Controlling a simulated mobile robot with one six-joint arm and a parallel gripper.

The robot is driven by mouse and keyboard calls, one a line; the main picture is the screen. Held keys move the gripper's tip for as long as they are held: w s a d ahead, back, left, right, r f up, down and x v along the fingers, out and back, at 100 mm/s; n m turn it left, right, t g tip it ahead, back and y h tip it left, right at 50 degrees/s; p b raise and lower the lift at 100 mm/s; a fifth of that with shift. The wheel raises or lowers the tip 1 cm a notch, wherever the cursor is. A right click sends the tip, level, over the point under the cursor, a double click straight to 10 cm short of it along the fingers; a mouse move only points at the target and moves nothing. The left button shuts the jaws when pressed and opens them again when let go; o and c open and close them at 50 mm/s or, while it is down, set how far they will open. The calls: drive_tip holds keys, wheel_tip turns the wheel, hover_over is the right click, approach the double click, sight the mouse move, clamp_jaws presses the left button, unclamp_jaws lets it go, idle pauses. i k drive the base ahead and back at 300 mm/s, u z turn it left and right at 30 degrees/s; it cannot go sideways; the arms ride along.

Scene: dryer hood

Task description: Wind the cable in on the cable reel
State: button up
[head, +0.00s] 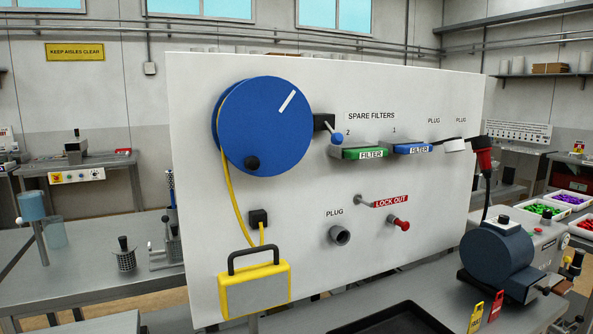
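The cable reel (270,128) is a large blue disc at the upper left of the white panel, with a white stripe near its upper right and a dark crank knob (252,163) at its lower left. The yellow cable (232,196) runs down from the reel's left side, hangs slack and reaches down past a black block (259,217). A yellow box with a grey face and a dark handle (254,288) is at the cable's lower end. My gripper is not in view.
The white panel (420,220) also carries green and blue filter handles, a plug socket (340,235), a red lock-out tag and a red knob (400,223). A dark blue drum machine (497,262) and a black tray (395,318) are at the lower right. The area before the reel is clear.

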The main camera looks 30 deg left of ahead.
sight(262, 125)
drive_tip(key=z, duration=0.15)
drive_tip(key=k, duration=0.2)
drive_tip(key=u, duration=0.9)
drive_tip(key=i, duration=0.6)
drive_tip(key=u, duration=0.35)
